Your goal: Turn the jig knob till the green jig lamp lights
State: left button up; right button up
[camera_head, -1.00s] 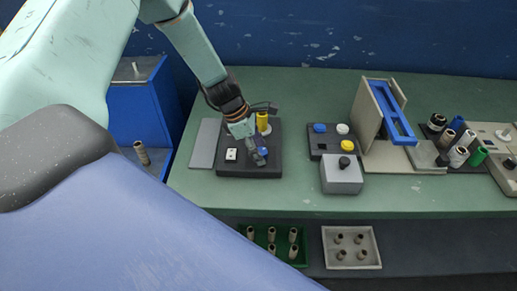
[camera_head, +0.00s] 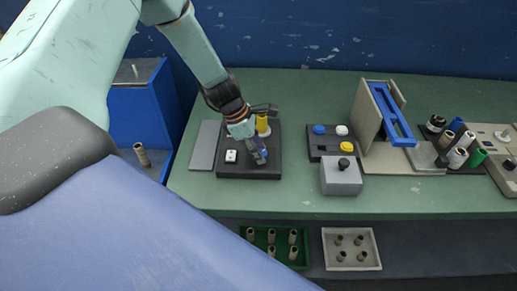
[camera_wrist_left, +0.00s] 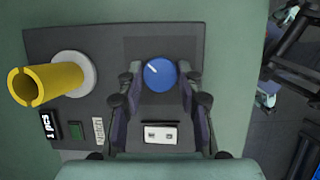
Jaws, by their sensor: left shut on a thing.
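The dark jig plate (camera_head: 232,170) lies on the green bench; it also shows in the wrist view (camera_wrist_left: 110,50). A yellow roll (camera_wrist_left: 45,83) stands on its white base at one side. The round blue jig knob (camera_wrist_left: 160,74) bears a short white mark. My left gripper (camera_wrist_left: 159,80) is shut on the knob, with a finger at each side of it; in the head view the gripper (camera_head: 259,156) points down and partly hides the knob.
To the right are a button panel (camera_head: 318,144), a grey box with a black knob (camera_head: 340,178), and a blue-framed stand (camera_head: 392,115). Bare bench lies in front.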

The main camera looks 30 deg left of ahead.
pick_arm(q)
jog(key=m+g, duration=0.1)
jog(key=m, duration=0.1)
jog(key=shift+m+p, duration=0.3)
jog(key=shift+w+a+m+g+h, duration=0.1)
jog(key=shift+m+g+h, duration=0.2)
jog(key=shift+m, duration=0.6)
jog(key=m+g, duration=0.1)
jog(key=m, duration=0.1)
jog(key=shift+f+m, duration=0.1)
jog(key=shift+m, duration=0.3)
jog(key=shift+w+m+g+b, duration=0.15)
jog(key=shift+m+g+b, duration=0.6)
jog(key=shift+m, duration=1.35)
jog(key=o, duration=1.2)
jog(key=shift+c, duration=0.2)
